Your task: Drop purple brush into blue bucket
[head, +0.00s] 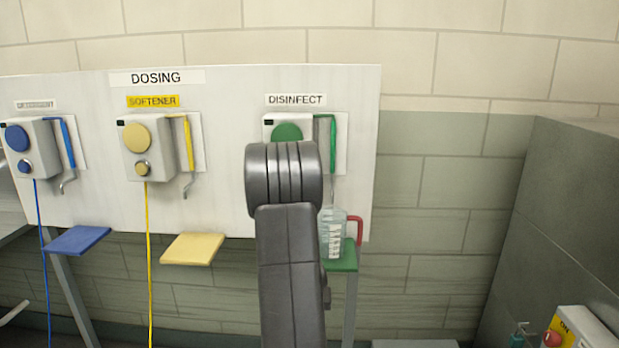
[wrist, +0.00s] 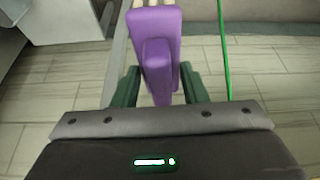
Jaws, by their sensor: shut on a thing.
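The purple brush (wrist: 155,35) shows in the wrist view as a purple block shape, reaching up from between the dark green fingers of my gripper (wrist: 160,84). My gripper is shut on it. Its far end runs to the top edge of the picture. In the head view my own arm stands upright in the middle, and neither my gripper nor the brush can be seen there. No blue bucket shows in either view.
A white dosing panel (head: 225,95) on the wall carries blue, yellow and green dispensers with small shelves. A clear bottle with a red handle (head: 334,235) stands on the green shelf (head: 345,258). A green hose (wrist: 223,50) hangs right of the brush. Tiled floor (wrist: 270,72) lies below.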

